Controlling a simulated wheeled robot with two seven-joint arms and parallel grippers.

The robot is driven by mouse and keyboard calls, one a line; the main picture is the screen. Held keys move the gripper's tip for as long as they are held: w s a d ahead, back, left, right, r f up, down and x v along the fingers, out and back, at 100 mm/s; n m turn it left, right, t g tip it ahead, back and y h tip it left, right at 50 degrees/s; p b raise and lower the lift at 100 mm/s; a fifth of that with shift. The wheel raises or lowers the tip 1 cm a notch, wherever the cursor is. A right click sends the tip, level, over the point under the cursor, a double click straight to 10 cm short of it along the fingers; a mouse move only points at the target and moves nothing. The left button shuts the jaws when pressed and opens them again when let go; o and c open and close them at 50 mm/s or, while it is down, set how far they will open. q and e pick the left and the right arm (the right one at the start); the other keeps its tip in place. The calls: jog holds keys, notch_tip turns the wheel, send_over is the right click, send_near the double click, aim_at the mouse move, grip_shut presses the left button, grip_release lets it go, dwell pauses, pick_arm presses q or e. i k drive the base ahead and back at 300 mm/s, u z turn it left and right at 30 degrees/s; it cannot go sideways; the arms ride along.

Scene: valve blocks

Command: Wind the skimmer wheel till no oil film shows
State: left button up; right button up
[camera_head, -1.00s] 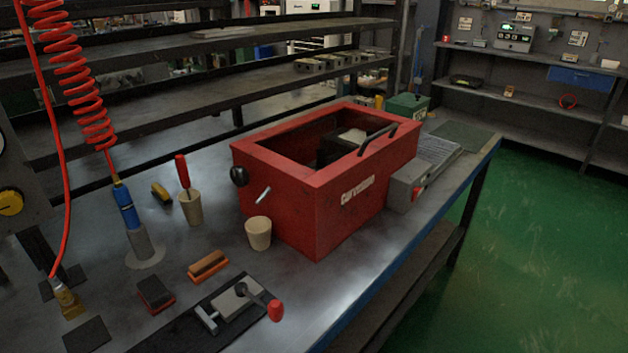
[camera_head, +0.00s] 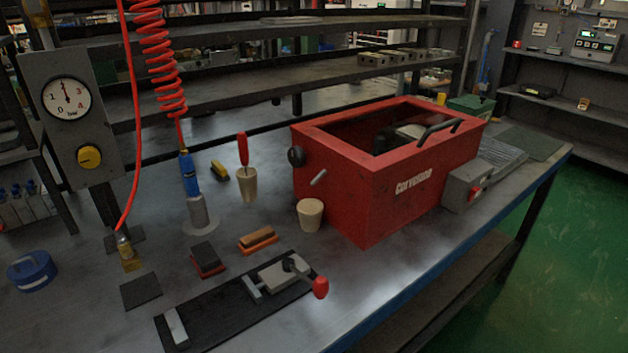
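A red open-topped tank (camera_head: 400,190) with pale lettering stands on the workbench, right of centre. Inside it a dark part with a pale curved top (camera_head: 408,131) shows, perhaps a wheel; the rim hides its lower part. I cannot make out any liquid surface or oil film in the dark interior. On the tank's left end are a black round knob (camera_head: 296,156) and a short grey lever (camera_head: 318,177). A black handle (camera_head: 437,131) is on the near rim. Neither of my grippers is in view.
A beige cup (camera_head: 310,214) stands close by the tank's left end. A grey switch box (camera_head: 467,187) is at its right. A clamp fixture with a red knob (camera_head: 320,287) lies in front. A red coiled hose (camera_head: 161,70) hangs at left. A gauge panel (camera_head: 70,115) stands far left.

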aim_at(296, 156)
jog(key=u, duration=0.7)
jog(key=k, duration=0.9)
jog(key=u, duration=0.25)
